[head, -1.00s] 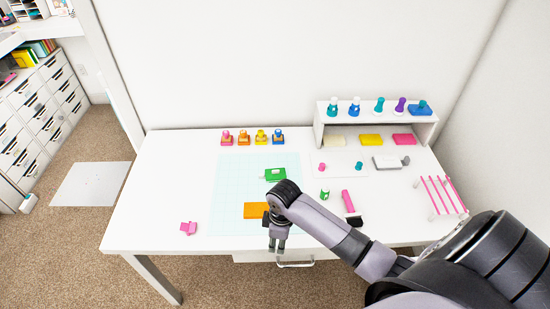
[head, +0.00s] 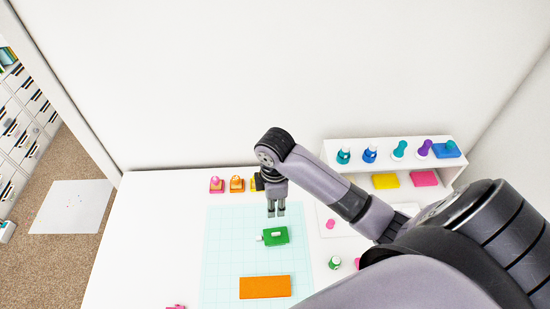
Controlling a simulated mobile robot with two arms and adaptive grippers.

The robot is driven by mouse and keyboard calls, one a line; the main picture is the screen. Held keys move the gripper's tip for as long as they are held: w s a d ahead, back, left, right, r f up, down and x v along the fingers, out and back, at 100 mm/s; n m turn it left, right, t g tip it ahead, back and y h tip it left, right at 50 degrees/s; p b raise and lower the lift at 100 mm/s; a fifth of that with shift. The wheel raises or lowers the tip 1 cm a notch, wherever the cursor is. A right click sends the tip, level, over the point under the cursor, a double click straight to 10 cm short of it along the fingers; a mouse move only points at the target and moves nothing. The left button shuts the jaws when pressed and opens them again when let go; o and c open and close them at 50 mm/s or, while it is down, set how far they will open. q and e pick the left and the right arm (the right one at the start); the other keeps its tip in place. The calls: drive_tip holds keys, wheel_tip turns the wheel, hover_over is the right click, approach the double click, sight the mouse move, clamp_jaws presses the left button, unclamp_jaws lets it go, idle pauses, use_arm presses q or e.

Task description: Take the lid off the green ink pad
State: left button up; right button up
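The green ink pad (head: 276,236) lies on the pale grid mat (head: 225,255). It has a white mark on top and a small white tab at its left side. Its lid looks on, though I cannot make out the seam. My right gripper (head: 276,211) points down just behind the pad in the picture, apparently above it and not touching. Its two fingers are apart with nothing between them. My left gripper is not in view.
A large orange block (head: 265,287) lies on the mat in front of the green pad. Small stamps (head: 236,184) stand in a row at the back. A white shelf (head: 458,160) with stamps and pads stands at the back right. A small green stamp (head: 335,263) stands right of the mat.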

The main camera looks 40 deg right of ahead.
drive_tip(key=p, duration=0.1)
hover_over(276, 233)
wheel_tip(276, 233, down, 5)
drive_tip(key=f+p, duration=0.1)
drive_tip(key=f, duration=0.5)
drive_tip(key=shift+w, duration=0.2)
drive_tip(key=shift+f, duration=0.4)
drive_tip(key=shift+s+f+p, duration=0.1)
drive_tip(key=shift+f+p, duration=0.25)
wheel_tip(276, 233, down, 3)
drive_tip(key=shift+s+f+p, duration=0.1)
drive_tip(key=shift+s+p, duration=0.05)
drive_tip(key=shift+p, duration=0.3)
drive_tip(key=shift+f, duration=0.45)
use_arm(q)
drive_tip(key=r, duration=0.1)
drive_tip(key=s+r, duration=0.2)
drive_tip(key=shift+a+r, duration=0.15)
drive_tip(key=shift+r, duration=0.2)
use_arm(e)
drive_tip(key=shift+c, duration=0.4)
